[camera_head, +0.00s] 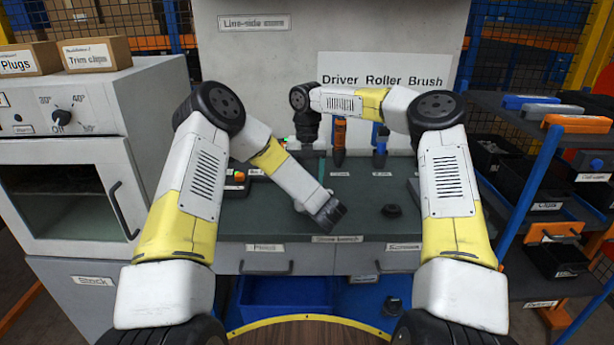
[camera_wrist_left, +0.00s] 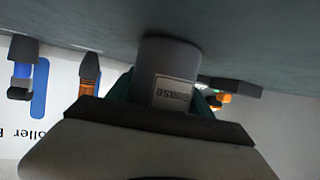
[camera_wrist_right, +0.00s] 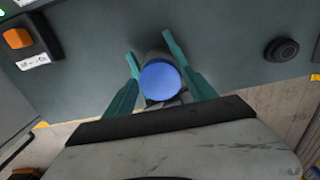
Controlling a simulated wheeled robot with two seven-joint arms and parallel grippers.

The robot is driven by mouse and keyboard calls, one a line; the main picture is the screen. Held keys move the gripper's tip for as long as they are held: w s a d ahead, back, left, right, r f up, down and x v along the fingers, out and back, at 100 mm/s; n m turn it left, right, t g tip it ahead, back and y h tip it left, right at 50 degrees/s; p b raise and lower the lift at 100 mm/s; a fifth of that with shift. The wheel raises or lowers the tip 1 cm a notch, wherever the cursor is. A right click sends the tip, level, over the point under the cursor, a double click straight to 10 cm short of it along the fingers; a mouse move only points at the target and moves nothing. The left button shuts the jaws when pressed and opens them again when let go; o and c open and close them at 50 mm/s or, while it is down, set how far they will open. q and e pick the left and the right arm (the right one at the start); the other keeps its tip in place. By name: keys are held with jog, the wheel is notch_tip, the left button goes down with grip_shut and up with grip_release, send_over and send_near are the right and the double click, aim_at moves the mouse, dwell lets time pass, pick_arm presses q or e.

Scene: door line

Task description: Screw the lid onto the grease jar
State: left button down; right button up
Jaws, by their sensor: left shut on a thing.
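The grey grease jar (camera_wrist_left: 168,72) is between the left gripper's teal fingers (camera_wrist_left: 165,92), its label upside down in the left wrist view. The left gripper is shut on it, low over the bench; whether the jar touches the bench I cannot tell. In the right wrist view the jar shows a round blue top (camera_wrist_right: 160,80). My right gripper (camera_wrist_right: 161,74) points down over the jar, teal fingers apart on either side of it. My left arm hides most of the jar there.
A box with an orange button (camera_wrist_right: 25,42) sits on the green bench (camera_head: 270,222). An orange-handled driver (camera_head: 339,140) and a blue-handled tool (camera_head: 380,142) hang at the back. A shelf rack (camera_head: 540,160) stands right, an oven-like cabinet (camera_head: 65,190) left.

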jog(key=c, duration=1.2)
jog(key=shift+o, duration=0.2)
jog(key=m, duration=0.3)
jog(key=o, duration=1.5)
jog(key=shift+r, duration=0.1)
jog(key=shift+r, duration=2.2)
jog(key=o, duration=0.6)
